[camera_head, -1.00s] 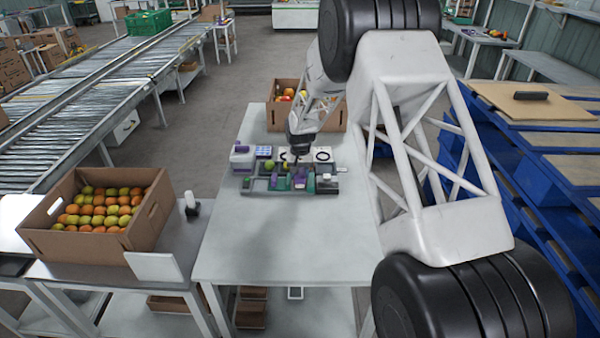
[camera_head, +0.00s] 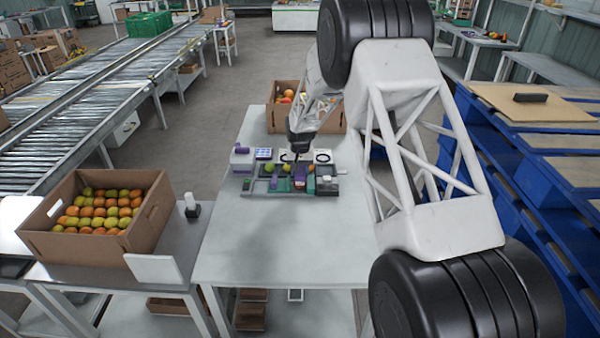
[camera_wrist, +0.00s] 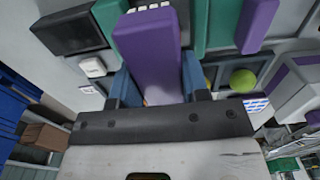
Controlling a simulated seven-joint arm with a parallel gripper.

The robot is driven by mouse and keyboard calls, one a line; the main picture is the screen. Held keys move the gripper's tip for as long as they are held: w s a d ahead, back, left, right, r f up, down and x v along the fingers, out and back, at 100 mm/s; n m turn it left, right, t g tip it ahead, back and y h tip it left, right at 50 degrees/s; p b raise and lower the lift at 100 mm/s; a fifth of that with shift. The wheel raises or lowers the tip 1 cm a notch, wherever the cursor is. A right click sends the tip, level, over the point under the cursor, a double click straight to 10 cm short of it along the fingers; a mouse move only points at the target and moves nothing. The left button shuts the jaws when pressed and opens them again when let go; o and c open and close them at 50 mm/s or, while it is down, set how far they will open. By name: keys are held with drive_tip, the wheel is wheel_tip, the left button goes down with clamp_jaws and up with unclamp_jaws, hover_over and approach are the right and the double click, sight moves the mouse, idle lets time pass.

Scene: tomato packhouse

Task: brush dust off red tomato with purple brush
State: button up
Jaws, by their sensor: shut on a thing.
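My gripper (camera_wrist: 153,90) is shut on the purple brush (camera_wrist: 150,45), with blue fingers on both sides of its block and white bristles at the far end in the wrist view. In the head view my gripper (camera_head: 297,158) is over the grey tray (camera_head: 262,187) on the table, and the brush (camera_head: 299,176) shows as a small purple patch below it. A small red-orange patch (camera_head: 311,168) beside it may be the red tomato. A yellow-green tomato (camera_head: 269,168) sits in the tray's left part, and also shows in the wrist view (camera_wrist: 242,78).
Green and purple blocks and a black item (camera_head: 327,187) crowd the tray's right side. A purple-and-white box (camera_head: 241,158) stands at its left. A cardboard box of fruit (camera_head: 275,120) is behind. The near tabletop (camera_head: 285,240) is clear.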

sight(300, 172)
drive_tip(key=shift+w, duration=0.35)
drive_tip(key=shift+f, duration=0.35)
idle(1.6)
drive_tip(key=shift+s, duration=0.2)
drive_tip(key=shift+s+f, duration=0.15)
drive_tip(key=shift+s, duration=0.5)
drive_tip(key=shift+c, duration=0.7)
drive_tip(key=shift+s+f, duration=0.1)
drive_tip(key=shift+s, duration=0.8)
drive_tip(key=shift+w, duration=0.25)
drive_tip(key=shift+w+r, duration=0.2)
drive_tip(key=shift+w, duration=0.55)
drive_tip(key=shift+w+r, duration=0.15)
drive_tip(key=shift+w, duration=0.6)
